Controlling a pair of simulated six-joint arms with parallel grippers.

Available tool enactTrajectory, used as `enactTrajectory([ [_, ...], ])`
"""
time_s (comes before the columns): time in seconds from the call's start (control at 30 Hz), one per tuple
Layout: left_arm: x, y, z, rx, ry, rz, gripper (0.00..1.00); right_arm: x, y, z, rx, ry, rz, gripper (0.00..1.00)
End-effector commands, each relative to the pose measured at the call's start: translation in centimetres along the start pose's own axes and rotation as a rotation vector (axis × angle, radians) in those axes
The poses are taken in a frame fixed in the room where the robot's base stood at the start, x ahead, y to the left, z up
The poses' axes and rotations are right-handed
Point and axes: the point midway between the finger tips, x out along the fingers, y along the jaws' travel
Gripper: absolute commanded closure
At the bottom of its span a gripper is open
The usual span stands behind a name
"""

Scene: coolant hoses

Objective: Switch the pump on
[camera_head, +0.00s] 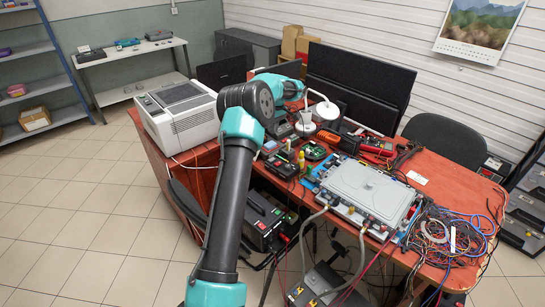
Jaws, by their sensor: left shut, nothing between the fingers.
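My left arm rises from the bottom of the view and bends over the table. My left gripper (306,125) is at its far end, small and dark, shut and empty, above the crowded rear of the table. A grey flat-lidded unit (368,188) lies on the red-brown table, with pale hoses (361,250) hanging from its front edge. A black device with red and green parts (263,220) stands below the table's front edge. A dark box (320,287) is at the bottom, near the hose ends. I cannot tell which device is the pump, and no switch is clear. My right gripper is out of view.
A white boxy machine (180,114) stands at the table's left end. A tangle of coloured wires (450,236) covers the right end. Small instruments and tools (345,142) crowd the middle. A black monitor (359,85) stands behind. Tiled floor (90,220) at left is clear.

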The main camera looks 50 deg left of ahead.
Motion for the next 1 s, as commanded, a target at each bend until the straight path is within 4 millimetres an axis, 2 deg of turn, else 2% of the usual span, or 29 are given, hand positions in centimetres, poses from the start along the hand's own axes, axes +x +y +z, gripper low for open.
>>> enactTrajectory([
  [0.27, 0.2, 0.0, 0.1, 0.002, -0.002, 0.001, 1.00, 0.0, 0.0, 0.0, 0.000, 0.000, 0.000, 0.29],
  [0.47, 1.6, 0.0, 0.1, 0.003, -0.003, -0.001, 1.00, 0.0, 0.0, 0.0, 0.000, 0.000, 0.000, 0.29],
  [1.0, 10.5, 0.0, 0.2, 0.004, -0.003, -0.001, 1.00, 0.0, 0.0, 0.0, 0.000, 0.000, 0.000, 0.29],
])
